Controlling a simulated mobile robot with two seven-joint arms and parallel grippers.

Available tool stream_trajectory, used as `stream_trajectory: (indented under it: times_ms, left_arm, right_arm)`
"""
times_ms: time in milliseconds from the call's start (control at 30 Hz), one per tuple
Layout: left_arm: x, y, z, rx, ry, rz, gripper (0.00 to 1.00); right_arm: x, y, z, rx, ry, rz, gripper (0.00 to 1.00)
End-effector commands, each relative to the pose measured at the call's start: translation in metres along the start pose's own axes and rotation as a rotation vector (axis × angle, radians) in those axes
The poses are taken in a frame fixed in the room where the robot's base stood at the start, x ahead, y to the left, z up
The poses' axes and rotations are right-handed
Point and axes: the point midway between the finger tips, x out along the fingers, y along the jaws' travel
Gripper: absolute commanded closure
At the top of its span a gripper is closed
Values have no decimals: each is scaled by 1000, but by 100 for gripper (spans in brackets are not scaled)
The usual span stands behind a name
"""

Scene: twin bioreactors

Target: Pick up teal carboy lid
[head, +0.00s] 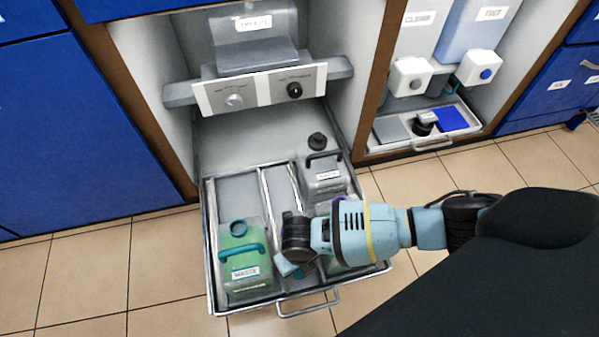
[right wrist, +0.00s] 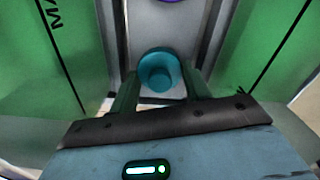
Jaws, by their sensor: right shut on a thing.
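The teal carboy lid (right wrist: 160,70) shows in the right wrist view as a short teal cup shape between the two fingers. My right gripper (right wrist: 160,90) is shut on it, low between two green carboys. In the head view my right gripper (head: 292,264) is just right of the green waste carboy (head: 240,262), with a small teal edge at its tip; the arm hides most of the lid. The green carboy has a teal handle and a teal ring neck (head: 238,228) that looks uncapped. My left gripper is not in view.
The carboys stand in a pulled-out drawer tray (head: 213,250) with a front handle (head: 308,304). A grey carboy with a black cap (head: 322,170) stands at the back right. A second green carboy (head: 338,266) is mostly behind my arm. Above is a control panel with knobs (head: 262,90).

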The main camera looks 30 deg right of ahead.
Motion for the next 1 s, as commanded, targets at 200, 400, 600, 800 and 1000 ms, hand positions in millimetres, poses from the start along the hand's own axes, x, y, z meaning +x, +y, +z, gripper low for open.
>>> stream_trajectory:
  times_ms: [200, 400, 600, 800, 1000]
  left_arm:
    - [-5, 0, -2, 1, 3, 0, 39]
    - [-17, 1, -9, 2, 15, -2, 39]
    - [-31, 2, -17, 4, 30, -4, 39]
    - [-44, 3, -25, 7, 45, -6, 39]
    - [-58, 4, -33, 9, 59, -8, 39]
  right_arm:
    - [-9, 0, 0, 0, -1, 0, 74]
    - [-32, 0, 1, 1, -2, 0, 74]
    - [-40, 1, -28, -1, 3, 0, 74]
    - [-44, 3, -64, -1, 2, 0, 74]
    - [-48, 6, -103, -1, 1, 1, 74]
